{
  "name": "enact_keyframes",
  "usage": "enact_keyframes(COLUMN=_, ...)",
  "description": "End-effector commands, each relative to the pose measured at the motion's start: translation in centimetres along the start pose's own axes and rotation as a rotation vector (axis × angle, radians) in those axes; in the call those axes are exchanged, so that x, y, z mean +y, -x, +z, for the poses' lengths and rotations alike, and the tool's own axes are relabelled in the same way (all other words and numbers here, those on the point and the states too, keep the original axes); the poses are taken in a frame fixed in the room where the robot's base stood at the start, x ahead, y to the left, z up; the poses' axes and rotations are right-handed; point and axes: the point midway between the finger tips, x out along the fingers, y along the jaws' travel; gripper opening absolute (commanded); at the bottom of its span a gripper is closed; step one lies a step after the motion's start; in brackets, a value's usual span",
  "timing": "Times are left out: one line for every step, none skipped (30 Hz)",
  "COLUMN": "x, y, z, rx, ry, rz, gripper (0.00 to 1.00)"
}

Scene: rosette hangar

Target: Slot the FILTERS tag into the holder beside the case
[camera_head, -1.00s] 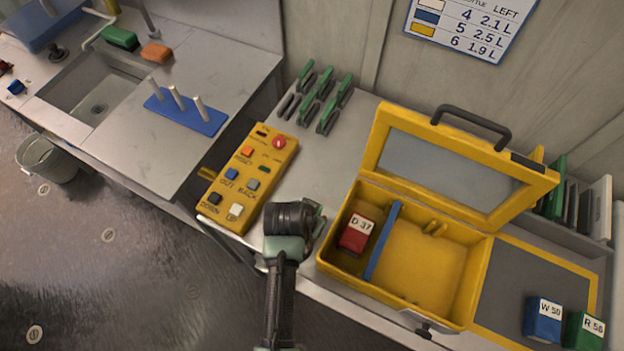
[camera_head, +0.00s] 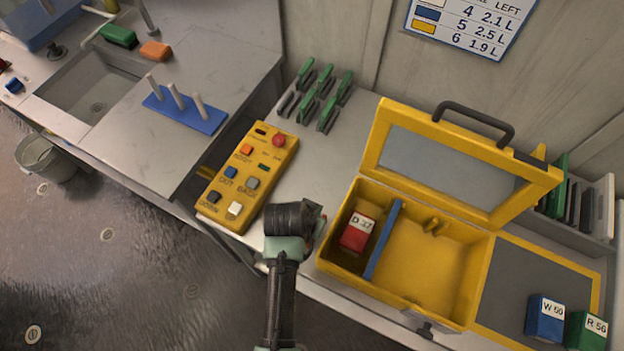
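The yellow case (camera_head: 341,268) stands open on the bench with its lid raised. My gripper (camera_head: 316,220) is just left of the case, above the bench's front part. My own wrist hides most of its fingers, so I cannot tell whether it is open or shut, or whether it holds anything. No tag with the word FILTERS can be read. Several green-and-dark upright pieces (camera_head: 327,113) stand on the bench behind and left of the case. A grey rack (camera_head: 597,239) with green, dark and white plates is right of the lid. I cannot tell which is the tag's holder.
A red block marked D 37 (camera_head: 356,236) sits inside the case, left of a blue divider (camera_head: 383,240). A yellow button panel (camera_head: 229,205) lies left of my gripper. Blue (camera_head: 543,322) and green (camera_head: 586,332) blocks stand at front right.

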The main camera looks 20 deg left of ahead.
Motion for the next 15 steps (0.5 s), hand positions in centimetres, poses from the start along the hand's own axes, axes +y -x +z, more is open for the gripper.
enact_keyframes(x=0.00, y=-0.06, z=0.02, rx=0.000, ry=0.000, rz=0.000, gripper=0.00)
enact_keyframes(x=0.00, y=-0.08, z=0.03, rx=0.000, ry=0.000, rz=0.000, gripper=0.00)
enact_keyframes(x=0.00, y=-0.12, z=0.04, rx=0.000, ry=0.000, rz=0.000, gripper=0.00)
enact_keyframes(x=0.00, y=-0.14, z=0.05, rx=0.000, ry=0.000, rz=0.000, gripper=0.00)
enact_keyframes(x=0.00, y=-0.16, z=0.06, rx=0.000, ry=0.000, rz=0.000, gripper=0.00)
enact_keyframes(x=0.00, y=-0.19, z=0.07, rx=0.000, ry=0.000, rz=0.000, gripper=0.00)
enact_keyframes(x=0.00, y=-0.21, z=0.08, rx=0.000, ry=0.000, rz=0.000, gripper=0.00)
enact_keyframes(x=0.00, y=-0.24, z=0.09, rx=0.000, ry=0.000, rz=0.000, gripper=0.00)
enact_keyframes(x=0.00, y=-0.26, z=0.10, rx=0.000, ry=0.000, rz=0.000, gripper=0.00)
enact_keyframes(x=0.00, y=-0.29, z=0.11, rx=0.000, ry=0.000, rz=0.000, gripper=0.00)
enact_keyframes(x=0.00, y=-0.31, z=0.12, rx=0.000, ry=0.000, rz=0.000, gripper=0.00)
enact_keyframes(x=0.00, y=-0.34, z=0.13, rx=0.000, ry=0.000, rz=0.000, gripper=0.00)
enact_keyframes(x=0.00, y=-0.36, z=0.14, rx=0.000, ry=0.000, rz=0.000, gripper=0.00)
enact_keyframes(x=0.00, y=-0.38, z=0.15, rx=0.000, ry=0.000, rz=0.000, gripper=0.00)
enact_keyframes(x=0.00, y=-0.41, z=0.16, rx=0.000, ry=0.000, rz=0.000, gripper=0.00)
